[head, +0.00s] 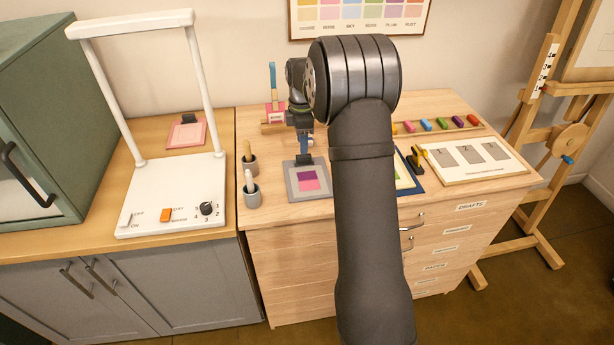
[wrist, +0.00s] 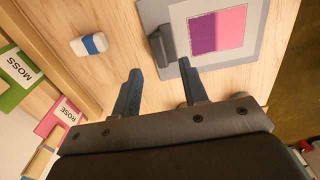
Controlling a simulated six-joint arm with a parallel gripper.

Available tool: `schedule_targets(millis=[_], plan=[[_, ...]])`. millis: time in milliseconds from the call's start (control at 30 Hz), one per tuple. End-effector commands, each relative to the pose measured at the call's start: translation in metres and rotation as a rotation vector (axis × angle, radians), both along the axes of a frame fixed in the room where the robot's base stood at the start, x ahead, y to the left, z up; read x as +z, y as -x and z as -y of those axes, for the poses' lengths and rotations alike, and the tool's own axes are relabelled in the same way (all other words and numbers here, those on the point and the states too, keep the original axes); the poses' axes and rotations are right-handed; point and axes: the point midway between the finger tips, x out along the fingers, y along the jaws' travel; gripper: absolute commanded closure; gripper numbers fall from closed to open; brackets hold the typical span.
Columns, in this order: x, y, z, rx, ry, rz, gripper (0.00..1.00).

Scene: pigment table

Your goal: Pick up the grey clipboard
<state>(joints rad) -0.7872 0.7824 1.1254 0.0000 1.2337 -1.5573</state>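The grey clipboard (head: 291,183) lies flat on the wooden table, with a purple and pink swatch sheet on it. In the wrist view the clipboard (wrist: 150,14) is at the top right, and its dark clip (wrist: 162,47) shows just beyond my fingertips. My gripper (wrist: 158,68) is open, with its two blue fingers apart and nothing between them. In the head view my gripper (head: 304,150) is over the clipboard's back edge, by the clip. The head view does not show clearly how high it is. My arm hides part of the table to the right.
Two grey cups (head: 252,197) with pestles stand left of the clipboard. A white-and-blue eraser (wrist: 89,44) lies near my left finger. Green and pink labelled items (wrist: 56,119) are at the wrist view's left. A white swatch board (head: 475,158) lies to the right.

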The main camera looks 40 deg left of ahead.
Motion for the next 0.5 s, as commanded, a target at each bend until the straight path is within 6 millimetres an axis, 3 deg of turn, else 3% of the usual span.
schedule_targets(millis=[233, 500], plan=[[-0.037, -0.001, 0.003, 0.0, 0.002, -0.002, 0.6], [-0.048, -0.002, 0.003, 0.0, 0.0, 0.0, 0.6]])
